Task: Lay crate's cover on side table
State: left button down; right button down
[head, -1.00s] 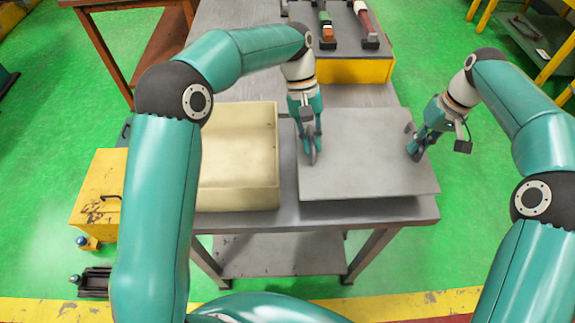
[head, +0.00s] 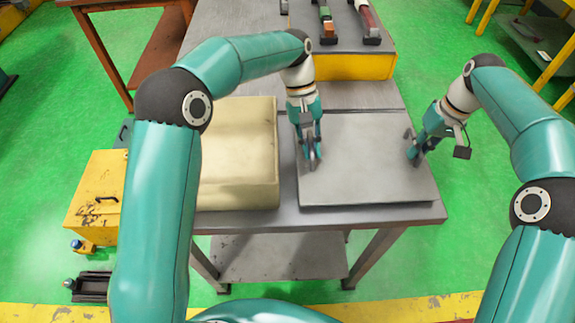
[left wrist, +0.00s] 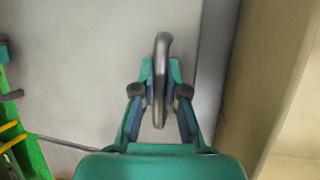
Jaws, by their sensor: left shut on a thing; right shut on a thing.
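The crate's cover, a flat grey plate (head: 365,165), is level on or just above the front right of the grey metal table (head: 425,212). I cannot tell if it fully touches. My left gripper (head: 312,160) is shut on the handle at the cover's left edge. In the left wrist view, my left gripper (left wrist: 160,98) closes around this grey loop handle (left wrist: 162,48). My right gripper (head: 412,153) is shut on the handle at the cover's right edge. The cream crate (head: 238,150) stands left of the cover, partly hidden by my left arm.
A yellow-sided stand with tools (head: 350,67) is at the table's back. A yellow cabinet (head: 92,200) stands on the green floor at left, and a brown table (head: 110,65) is behind it. A narrow strip of table separates the crate and the cover.

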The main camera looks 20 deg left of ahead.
pick_arm(q)
jog(key=shift+a+f+b, duration=0.15)
jog(key=shift+f+b, duration=0.35)
jog(key=shift+f, duration=0.25)
pick_arm(e)
jog(key=shift+d+f, duration=0.2)
jog(key=shift+f, duration=0.5)
pick_arm(q)
jog(key=c, duration=1.4)
grip_release()
jog(key=shift+r, duration=0.2)
jog(key=shift+c, duration=0.2)
pick_arm(e)
jog(key=c, duration=1.4)
grip_release()
jog(key=shift+r, duration=0.2)
jog(key=shift+c, duration=0.2)
pick_arm(q)
jog(key=shift+o, duration=1.2)
pick_arm(e)
jog(key=shift+o, duration=1.2)
jog(key=shift+a, duration=0.15)
